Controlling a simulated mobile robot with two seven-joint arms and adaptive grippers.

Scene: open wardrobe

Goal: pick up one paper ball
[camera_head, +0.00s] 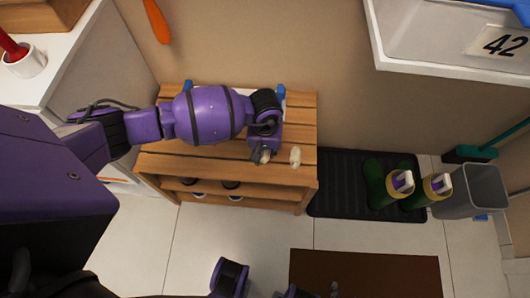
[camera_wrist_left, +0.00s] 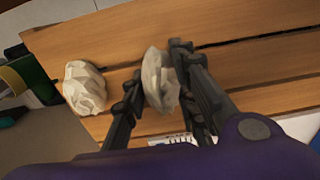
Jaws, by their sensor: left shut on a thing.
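Two crumpled whitish paper balls are at the top of the slatted wooden bench. One paper ball (camera_wrist_left: 160,80) is between the fingers of my left gripper (camera_wrist_left: 150,92), which is shut on it; in the head view my left gripper (camera_head: 260,155) is over the bench top. I cannot tell whether the held ball still touches the slats. The other paper ball (camera_head: 295,156) lies loose on the bench just right of the gripper; it also shows in the left wrist view (camera_wrist_left: 85,87). My right gripper's fingers are not clearly seen.
The wooden bench (camera_head: 305,132) has lower shelves with shoes. To its right are a black mat (camera_head: 335,180) with green boots (camera_head: 378,185) and a grey bin (camera_head: 475,190). A white bin marked 42 (camera_head: 430,45) is at upper right. A brown mat (camera_head: 365,275) lies on the tiled floor.

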